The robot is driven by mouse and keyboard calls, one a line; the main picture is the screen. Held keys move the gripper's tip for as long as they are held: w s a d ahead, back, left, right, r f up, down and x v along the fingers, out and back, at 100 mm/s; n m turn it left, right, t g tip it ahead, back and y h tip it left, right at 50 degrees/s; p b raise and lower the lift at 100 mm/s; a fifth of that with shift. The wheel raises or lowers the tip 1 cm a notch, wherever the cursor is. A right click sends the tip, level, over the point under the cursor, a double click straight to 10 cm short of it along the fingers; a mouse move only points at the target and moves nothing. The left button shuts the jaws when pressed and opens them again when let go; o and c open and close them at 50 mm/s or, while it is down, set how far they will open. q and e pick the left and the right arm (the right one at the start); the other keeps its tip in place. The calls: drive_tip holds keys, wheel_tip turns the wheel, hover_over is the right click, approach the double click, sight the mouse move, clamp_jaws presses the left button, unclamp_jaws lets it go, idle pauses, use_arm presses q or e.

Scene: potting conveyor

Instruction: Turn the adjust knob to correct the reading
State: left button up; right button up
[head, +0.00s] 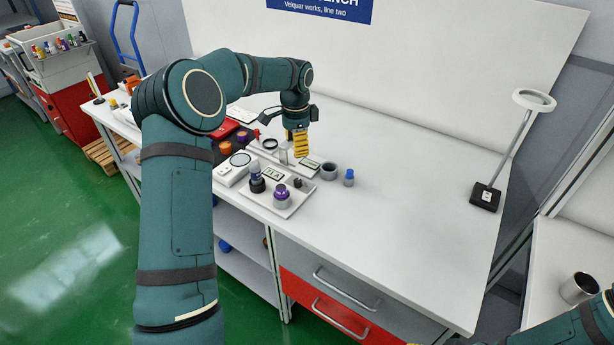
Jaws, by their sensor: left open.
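My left gripper (300,146), with yellow fingers, points down over the bench. It is open and stands just behind a pale instrument with a small display (310,163). A second display (273,173) sits on a white panel (298,204) in front of it. A small dark knob-like part (298,183) stands on that panel, apart from the gripper. I cannot tell which part is the adjust knob, and the readings are too small to read. Only a yellow sliver of what looks like my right gripper (424,343) shows at the bottom edge.
A lamp (486,196) stands farther right. The bench between is clear.

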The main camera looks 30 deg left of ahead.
sight(298, 180)
use_arm(q)
wheel_tip(298, 180, down, 14)
drive_tip(key=shift+s+d+r+b, duration=0.15)
drive_tip(key=shift+r+b, duration=0.1)
drive_tip(key=shift+b, duration=0.9)
clamp_jaws()
